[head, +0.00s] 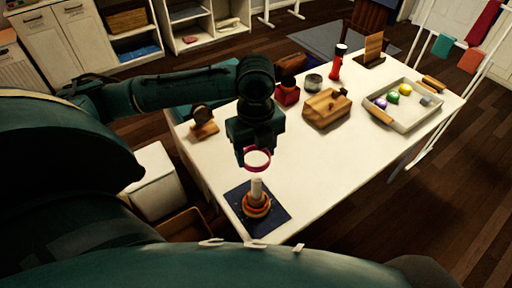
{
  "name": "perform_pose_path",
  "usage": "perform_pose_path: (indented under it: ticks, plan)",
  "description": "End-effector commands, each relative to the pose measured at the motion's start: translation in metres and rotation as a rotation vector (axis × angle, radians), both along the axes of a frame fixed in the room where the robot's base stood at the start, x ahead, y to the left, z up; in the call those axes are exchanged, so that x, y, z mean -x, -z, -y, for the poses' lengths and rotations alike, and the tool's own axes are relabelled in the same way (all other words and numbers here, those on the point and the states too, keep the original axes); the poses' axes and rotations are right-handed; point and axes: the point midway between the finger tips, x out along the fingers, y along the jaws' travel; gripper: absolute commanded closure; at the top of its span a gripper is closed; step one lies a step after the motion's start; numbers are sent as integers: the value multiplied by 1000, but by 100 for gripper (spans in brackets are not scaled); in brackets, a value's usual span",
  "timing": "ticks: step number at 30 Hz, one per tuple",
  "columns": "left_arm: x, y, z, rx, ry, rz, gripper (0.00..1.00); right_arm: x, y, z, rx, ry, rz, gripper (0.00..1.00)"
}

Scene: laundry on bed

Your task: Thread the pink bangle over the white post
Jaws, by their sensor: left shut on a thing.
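The pink bangle (268,153) is a small ring held just above the white post, at the table's near end. My left gripper (254,153) points down and is shut on the bangle's far side. The white post (256,188) stands upright, with orange-brown rings (256,208) around its foot, on a dark blue mat (279,216). The bangle appears above the post's tip and apart from it; its exact alignment is hard to tell from this angle. My right gripper is not in view.
A wooden block holder (326,110), a red jar (287,94), a red bottle (336,66) and a glass jar (314,83) stand farther back on the white table (330,155). A tray (411,122) with coloured balls is at the right. The table right of the mat is clear.

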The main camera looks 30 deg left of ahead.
Motion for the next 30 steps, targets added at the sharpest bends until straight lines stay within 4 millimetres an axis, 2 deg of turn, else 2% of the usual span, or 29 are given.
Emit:
perform_pose_path:
  ticks: [13, 16, 24, 26, 30]
  plan:
    - [1, 29, 0, -1, 1, -3, 65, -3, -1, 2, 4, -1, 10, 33]
    - [0, 42, 0, 0, 2, 0, 65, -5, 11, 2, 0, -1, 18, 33]
    - [0, 64, 0, -1, 1, 1, 65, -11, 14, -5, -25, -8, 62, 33]
    - [1, 64, 0, -1, 0, -2, 65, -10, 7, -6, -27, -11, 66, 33]
    - [1, 75, 0, -1, 0, -1, 65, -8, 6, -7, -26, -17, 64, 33]
